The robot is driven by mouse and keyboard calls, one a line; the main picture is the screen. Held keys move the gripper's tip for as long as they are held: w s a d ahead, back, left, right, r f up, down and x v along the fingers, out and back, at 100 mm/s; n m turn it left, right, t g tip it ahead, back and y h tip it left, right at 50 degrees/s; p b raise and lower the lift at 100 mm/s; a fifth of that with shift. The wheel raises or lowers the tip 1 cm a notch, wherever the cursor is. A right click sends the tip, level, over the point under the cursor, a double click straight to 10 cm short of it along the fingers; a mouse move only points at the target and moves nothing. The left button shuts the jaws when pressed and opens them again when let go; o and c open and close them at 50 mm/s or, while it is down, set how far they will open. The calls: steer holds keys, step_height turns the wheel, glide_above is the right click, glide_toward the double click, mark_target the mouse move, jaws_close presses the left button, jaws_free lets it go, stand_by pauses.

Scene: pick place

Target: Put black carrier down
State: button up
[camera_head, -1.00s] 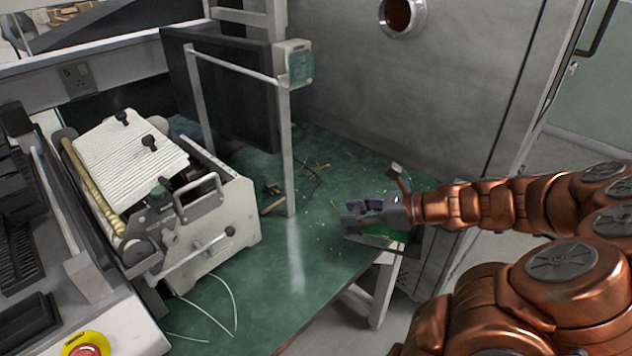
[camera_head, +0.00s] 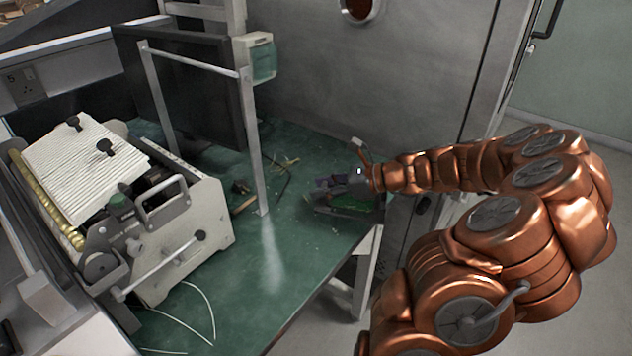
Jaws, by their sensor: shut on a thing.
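My gripper (camera_head: 330,188) is at the right end of the green-topped table (camera_head: 285,268), close to the grey metal cabinet wall. It is shut on a dark object with a green part, which I take to be the black carrier (camera_head: 352,203). The carrier is small in view and partly hidden by the gripper. It is at or just above the table top near the right edge; I cannot tell whether it touches.
A white machine (camera_head: 190,230) with a ribbed cover stands on the left of the table. A metal frame post (camera_head: 256,160) rises left of my gripper. A dark panel (camera_head: 190,90) stands behind it. Thin white cables (camera_head: 205,310) lie at the front. The table's middle is mostly clear.

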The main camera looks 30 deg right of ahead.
steer(key=w+d, duration=0.1)
steer(key=w, duration=0.3)
steer(key=w+d, duration=0.1)
steer(key=w, duration=0.1)
steer(key=shift+w+d+f, duration=0.3)
steer(key=shift+w+f, duration=0.05)
steer(key=shift+f, duration=1.75)
steer(key=shift+f, duration=0.1)
steer(key=o, duration=1.2)
steer(key=shift+c, duration=0.2)
